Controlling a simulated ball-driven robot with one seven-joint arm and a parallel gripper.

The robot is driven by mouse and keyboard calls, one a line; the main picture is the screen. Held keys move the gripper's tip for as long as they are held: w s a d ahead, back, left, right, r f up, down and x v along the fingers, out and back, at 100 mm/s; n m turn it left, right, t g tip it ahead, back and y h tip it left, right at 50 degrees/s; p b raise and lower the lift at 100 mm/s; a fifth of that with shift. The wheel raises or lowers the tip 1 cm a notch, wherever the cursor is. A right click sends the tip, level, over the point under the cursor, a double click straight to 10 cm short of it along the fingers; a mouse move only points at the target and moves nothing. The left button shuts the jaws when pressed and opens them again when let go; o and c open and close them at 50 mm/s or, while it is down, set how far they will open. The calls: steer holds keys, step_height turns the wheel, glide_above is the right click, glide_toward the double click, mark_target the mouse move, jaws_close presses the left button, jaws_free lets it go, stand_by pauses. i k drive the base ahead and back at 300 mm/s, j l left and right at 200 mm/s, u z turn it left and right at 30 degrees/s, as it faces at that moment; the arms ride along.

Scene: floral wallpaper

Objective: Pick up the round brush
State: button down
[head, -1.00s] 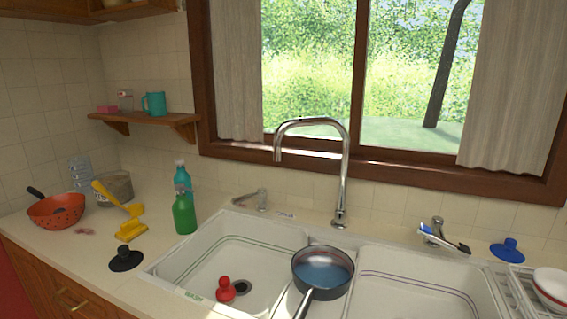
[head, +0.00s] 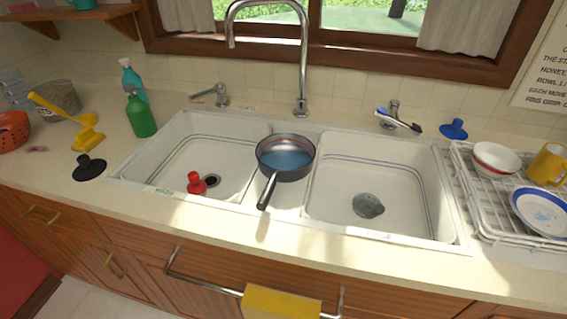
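No single thing is clearly the round brush. Three round-based things with knob handles show in the head view: a black one (head: 88,168) on the counter left of the sink, a red one (head: 196,184) in the left basin beside the drain, and a blue one (head: 454,129) at the back right by the wall. A yellow long-handled brush (head: 84,130) stands on the left counter. Slim brushes (head: 398,121), one blue and white, lie at the small tap behind the right basin. My gripper is not in view.
A dark pan (head: 286,160) with bluish contents sits on the divider between the basins, handle toward the front. The tall faucet (head: 301,75) rises behind it. Bottles (head: 140,117) stand left, a dish rack (head: 480,222) right. The front counter strip is clear.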

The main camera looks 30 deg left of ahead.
mark_target(196, 187)
steer(key=u, duration=1.3)
